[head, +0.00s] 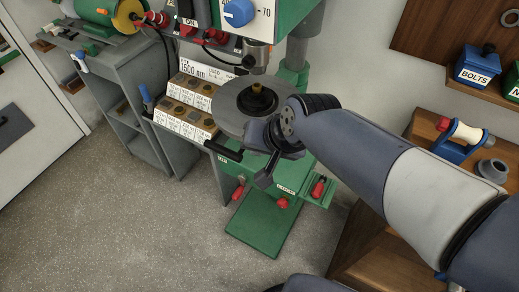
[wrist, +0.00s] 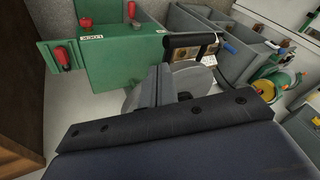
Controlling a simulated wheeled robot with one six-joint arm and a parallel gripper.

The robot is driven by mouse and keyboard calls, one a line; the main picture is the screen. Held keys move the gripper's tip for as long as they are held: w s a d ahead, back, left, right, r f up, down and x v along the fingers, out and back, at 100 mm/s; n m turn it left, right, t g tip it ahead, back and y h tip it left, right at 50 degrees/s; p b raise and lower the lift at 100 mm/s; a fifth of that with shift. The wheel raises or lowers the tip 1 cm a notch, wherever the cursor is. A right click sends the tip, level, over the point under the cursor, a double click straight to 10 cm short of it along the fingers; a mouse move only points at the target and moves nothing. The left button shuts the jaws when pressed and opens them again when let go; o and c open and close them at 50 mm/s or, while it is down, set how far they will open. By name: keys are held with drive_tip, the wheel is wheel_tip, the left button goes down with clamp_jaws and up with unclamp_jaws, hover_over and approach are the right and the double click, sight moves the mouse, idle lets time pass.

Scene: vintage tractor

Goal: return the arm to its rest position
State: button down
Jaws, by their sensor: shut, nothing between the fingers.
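My arm reaches in from the right in the head view. My gripper (head: 264,180) is at its end, in front of the round grey table of the green drill-press machine (head: 262,220). In the wrist view my gripper (wrist: 164,72) shows its grey fingers together, with nothing held between them. The fingers overlap the grey round table (wrist: 190,78) in that picture; I cannot tell the gap between them. My wrist hides part of the table in the head view.
A rack of labelled samples (head: 187,105) stands left of the machine. A black-handled lever (head: 222,151) juts out near my gripper. Red-handled controls (head: 319,187) sit on the machine's front. A wooden bench (head: 370,235) is at the right. Open floor (head: 110,220) lies at the left.

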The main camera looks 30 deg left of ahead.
drive_tip(key=v, duration=0.7)
drive_tip(key=shift+s+a, duration=0.25)
drive_tip(key=shift+s, duration=0.1)
drive_tip(key=shift+f, duration=0.15)
